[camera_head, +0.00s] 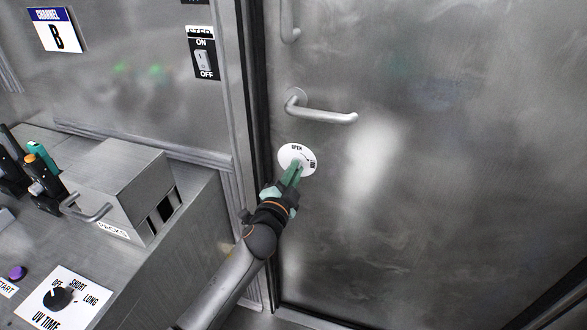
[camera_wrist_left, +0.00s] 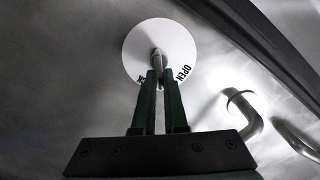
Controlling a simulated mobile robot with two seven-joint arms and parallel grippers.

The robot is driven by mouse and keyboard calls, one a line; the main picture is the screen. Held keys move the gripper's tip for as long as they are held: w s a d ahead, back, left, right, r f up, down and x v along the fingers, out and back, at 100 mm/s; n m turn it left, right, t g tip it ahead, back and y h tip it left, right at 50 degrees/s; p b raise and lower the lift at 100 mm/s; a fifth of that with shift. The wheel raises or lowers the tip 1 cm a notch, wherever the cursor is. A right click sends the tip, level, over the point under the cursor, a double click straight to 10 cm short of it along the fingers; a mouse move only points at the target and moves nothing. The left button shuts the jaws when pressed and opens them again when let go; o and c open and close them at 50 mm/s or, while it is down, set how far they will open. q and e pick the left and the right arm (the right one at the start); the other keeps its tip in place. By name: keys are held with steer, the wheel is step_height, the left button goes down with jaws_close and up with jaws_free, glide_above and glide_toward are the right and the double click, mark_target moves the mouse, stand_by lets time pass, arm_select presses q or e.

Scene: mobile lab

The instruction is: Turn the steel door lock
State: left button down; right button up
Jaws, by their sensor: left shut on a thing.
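The steel door (camera_head: 430,150) fills the right of the head view. Its lock is a round white plate (camera_head: 285,154) marked OPEN, with a second label partly legible, set below the lever handle (camera_head: 325,112). My left gripper (camera_head: 293,175) reaches the plate from below, its green fingers over the plate's lower part. In the left wrist view the plate (camera_wrist_left: 140,38) has a small metal turn knob (camera_wrist_left: 157,62) at its middle. The fingertips (camera_wrist_left: 158,78) are shut on this knob. The gripper hides part of the knob. My right gripper is not in view.
The door frame (camera_head: 250,90) runs along the left of the door. A steel counter (camera_head: 190,240) at left holds a metal box (camera_head: 120,180) with a handle and a UV TIME dial (camera_head: 58,299). An ON/OFF switch (camera_head: 203,60) is on the wall.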

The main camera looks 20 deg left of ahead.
arm_select(q)
steer(key=m, duration=0.3)
steer(key=shift+d+f+m, duration=0.1)
steer(key=shift+f+m, duration=0.1)
steer(key=shift+m, duration=0.2)
steer(key=m, duration=0.3)
steer(key=shift+f, duration=0.25)
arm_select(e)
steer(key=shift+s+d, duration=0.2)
arm_select(q)
steer(key=shift+m, duration=0.3)
steer(key=c, duration=1)
jaws_free()
steer(key=shift+o, duration=0.2)
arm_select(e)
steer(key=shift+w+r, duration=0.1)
